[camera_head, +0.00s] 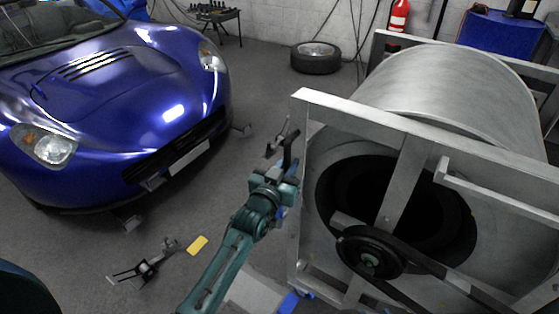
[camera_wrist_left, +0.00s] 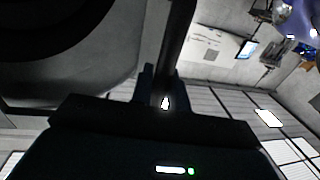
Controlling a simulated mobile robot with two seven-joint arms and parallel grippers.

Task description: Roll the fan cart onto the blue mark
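The fan cart is a large grey metal drum in a square frame (camera_head: 350,113), filling the right side of the head view. A dark round opening and a belt pulley (camera_head: 370,252) face me. My left gripper (camera_head: 285,165) is at the frame's left post. In the left wrist view, a dark bar (camera_wrist_left: 179,45) runs between the fingers (camera_wrist_left: 162,85) and fills the gap, so they look closed on it. A blue patch (camera_head: 289,302) shows on the floor by the cart's lower left corner; I cannot tell whether it is the mark. My right gripper is out of view.
A blue sports car (camera_head: 110,85) stands at the left, with lift arms and a yellow pad (camera_head: 197,245) on the floor. A tyre (camera_head: 316,57) lies by the back wall near a fire extinguisher (camera_head: 398,15).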

